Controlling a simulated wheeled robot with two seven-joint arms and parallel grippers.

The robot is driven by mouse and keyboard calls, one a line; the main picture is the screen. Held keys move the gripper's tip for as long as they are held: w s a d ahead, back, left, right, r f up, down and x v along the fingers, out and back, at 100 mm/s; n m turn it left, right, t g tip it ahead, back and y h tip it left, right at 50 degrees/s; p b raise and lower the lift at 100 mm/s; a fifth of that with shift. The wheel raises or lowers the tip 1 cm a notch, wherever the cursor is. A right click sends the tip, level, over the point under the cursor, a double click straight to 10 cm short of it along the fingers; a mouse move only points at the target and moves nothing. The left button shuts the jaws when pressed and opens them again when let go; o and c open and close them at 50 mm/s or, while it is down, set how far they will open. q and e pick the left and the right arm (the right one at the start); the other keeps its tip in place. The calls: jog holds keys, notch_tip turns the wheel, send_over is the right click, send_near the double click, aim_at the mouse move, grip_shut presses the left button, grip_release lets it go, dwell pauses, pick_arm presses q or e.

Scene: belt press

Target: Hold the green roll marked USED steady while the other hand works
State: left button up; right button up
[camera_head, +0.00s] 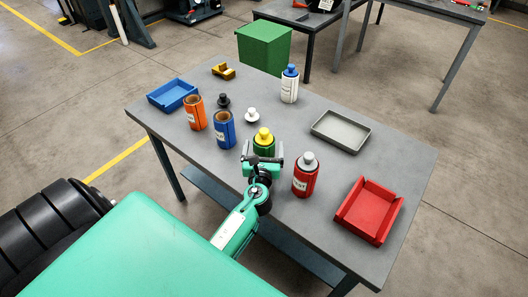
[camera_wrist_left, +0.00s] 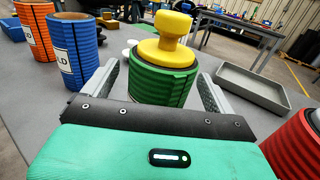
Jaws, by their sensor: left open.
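The green roll (camera_head: 263,148) stands upright on the grey table, partly hidden behind my left gripper (camera_head: 263,161). A yellow knobbed plug (camera_head: 264,135) sits on its top. In the left wrist view the green roll (camera_wrist_left: 160,84) stands between the two fingers of my left gripper (camera_wrist_left: 157,88), which are spread to either side of it. The yellow plug (camera_wrist_left: 168,40) is seated in the roll's top there. The USED marking is not visible on the side I see. My right gripper is in neither view.
A red roll (camera_head: 305,177) with a grey plug stands close to the right; blue (camera_head: 224,130) and orange (camera_head: 195,115) rolls stand to the left. Loose black (camera_head: 223,101) and white (camera_head: 251,115) plugs lie behind. A grey tray (camera_head: 356,145) and red tray (camera_head: 388,232) are at right.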

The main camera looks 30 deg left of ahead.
aim_at(264, 141)
pick_arm(q)
jog(key=shift+x, duration=1.6)
jog(key=shift+f, duration=0.1)
jog(key=shift+d, duration=0.1)
jog(key=shift+c, duration=0.4)
jog(key=c, duration=1.3)
